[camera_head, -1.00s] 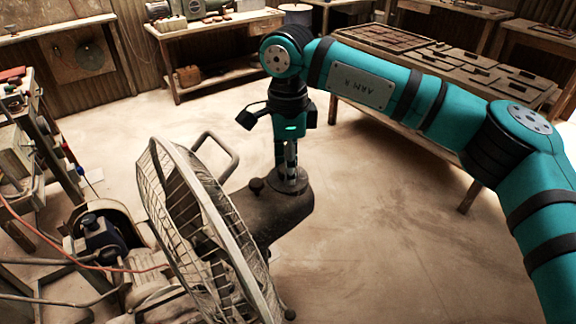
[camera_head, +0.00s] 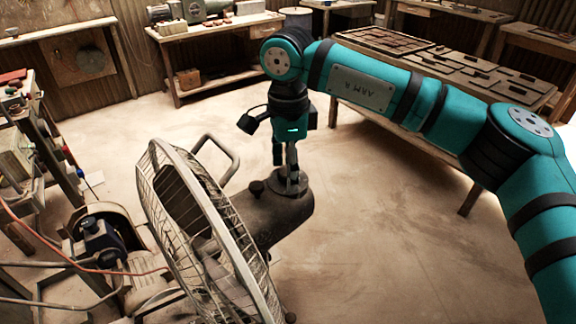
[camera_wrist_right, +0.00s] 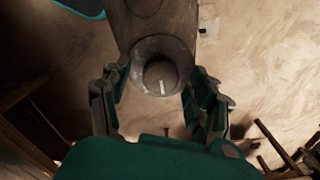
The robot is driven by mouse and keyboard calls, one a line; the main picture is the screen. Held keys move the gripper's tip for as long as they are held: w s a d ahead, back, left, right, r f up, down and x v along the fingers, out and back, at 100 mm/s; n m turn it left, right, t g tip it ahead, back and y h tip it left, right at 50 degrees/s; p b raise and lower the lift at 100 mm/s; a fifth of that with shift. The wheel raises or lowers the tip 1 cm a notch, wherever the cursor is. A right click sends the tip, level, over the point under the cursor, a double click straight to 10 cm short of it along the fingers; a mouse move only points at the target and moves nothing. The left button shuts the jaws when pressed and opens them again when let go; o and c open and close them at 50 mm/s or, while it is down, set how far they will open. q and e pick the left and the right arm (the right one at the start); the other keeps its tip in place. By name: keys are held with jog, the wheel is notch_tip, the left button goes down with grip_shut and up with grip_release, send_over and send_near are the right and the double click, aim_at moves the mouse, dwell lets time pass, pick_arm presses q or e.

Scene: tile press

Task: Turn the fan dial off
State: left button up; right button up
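The fan (camera_head: 205,230) stands at the lower left of the head view, its wire cage facing left and its dark motor housing (camera_head: 275,218) reaching right. The round dial (camera_wrist_right: 160,76) is on top of the housing, with a short white mark on its face in the right wrist view. My right gripper (camera_head: 287,182) points down over the dial. In the right wrist view its fingers (camera_wrist_right: 158,82) are spread on both sides of the dial, with gaps showing. The fingers partly hide the dial in the head view. My left gripper is not in view.
A small knob (camera_head: 256,187) stands on the housing left of the dial, and a curved handle (camera_head: 222,150) rises behind the cage. A bench with trays (camera_head: 470,75) is behind my right arm. Cluttered machinery (camera_head: 100,240) is at left. The floor at right is clear.

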jog(key=shift+r, duration=0.15)
notch_tip(320, 180, up, 12)
dwell(0.5)
jog(key=shift+f, duration=0.2)
